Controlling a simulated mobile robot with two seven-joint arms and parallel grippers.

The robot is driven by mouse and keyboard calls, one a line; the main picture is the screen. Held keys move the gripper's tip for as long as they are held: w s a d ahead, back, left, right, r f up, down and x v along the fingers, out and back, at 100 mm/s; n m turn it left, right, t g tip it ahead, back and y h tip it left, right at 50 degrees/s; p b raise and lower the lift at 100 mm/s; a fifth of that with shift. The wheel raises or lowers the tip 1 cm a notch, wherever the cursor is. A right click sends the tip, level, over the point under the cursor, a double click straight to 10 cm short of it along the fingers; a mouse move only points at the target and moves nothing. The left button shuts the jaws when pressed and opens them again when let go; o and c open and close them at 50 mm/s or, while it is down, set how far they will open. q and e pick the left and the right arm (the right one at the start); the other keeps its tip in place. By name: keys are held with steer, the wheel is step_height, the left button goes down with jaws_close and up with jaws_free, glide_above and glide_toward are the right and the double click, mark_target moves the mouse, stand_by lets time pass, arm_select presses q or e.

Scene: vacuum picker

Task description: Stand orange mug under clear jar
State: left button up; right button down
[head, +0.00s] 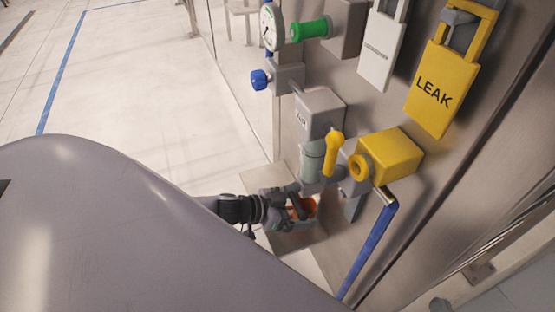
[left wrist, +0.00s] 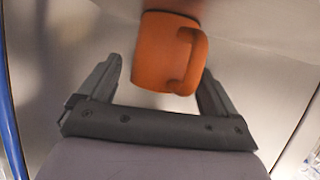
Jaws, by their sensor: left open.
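The orange mug (head: 309,207) stands on a small ledge under the clear jar in the head view, partly hidden by my left gripper (head: 302,208). The clear jar (head: 312,160) hangs below a grey block on the panel, a little above the mug. In the left wrist view, the orange mug (left wrist: 165,50) is between the two fingers of my left gripper (left wrist: 162,70), its handle toward the right finger. The fingers are spread, with a visible gap on the left side. My right gripper is not in view.
A yellow valve lever (head: 335,145) sits beside the jar, and a yellow block (head: 388,155) juts out at right. A blue-handled lever (head: 370,250) slants down beside the ledge (head: 300,245). A yellow LEAK tag (head: 436,90) hangs above. Open floor lies to the left.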

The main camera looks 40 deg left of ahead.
arm_select(q)
steer(key=p+v, duration=0.3)
steer(key=v, duration=0.6)
steer(key=shift+s+a, duration=0.1)
steer(key=shift+s, duration=0.05)
steer(key=shift+v, duration=0.8)
arm_select(e)
steer(key=d+h, duration=0.1)
steer(key=s+d, duration=0.1)
steer(key=d, duration=0.1)
steer(key=shift+s+d+r+n+h, duration=0.2)
steer(key=shift+n+h, duration=0.1)
steer(key=shift+h, duration=0.1)
steer(key=shift+a, duration=0.15)
